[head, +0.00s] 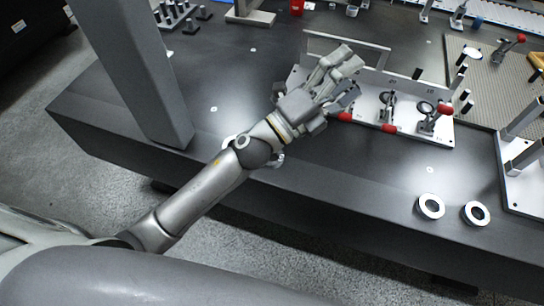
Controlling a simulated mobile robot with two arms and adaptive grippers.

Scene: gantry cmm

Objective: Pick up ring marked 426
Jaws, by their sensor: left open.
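Two white rings with dark centres lie flat near the front right edge of the dark table: one ring (431,206) and another ring (476,214) to its right. Their markings are too small to read, so I cannot tell which is 426. Pale rounded edges (279,160) show beside my left forearm, perhaps another ring mostly hidden by it. My left gripper (350,76) is open above the fixture plate, up and left of the two rings and well apart from them. My right gripper is out of view.
A light fixture plate (408,130) with red-handled toggle clamps and a raised frame stands under and right of my left gripper. A grey column (140,75) rises at left. A perforated plate (490,75) with posts lies at right. The table front is mostly clear.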

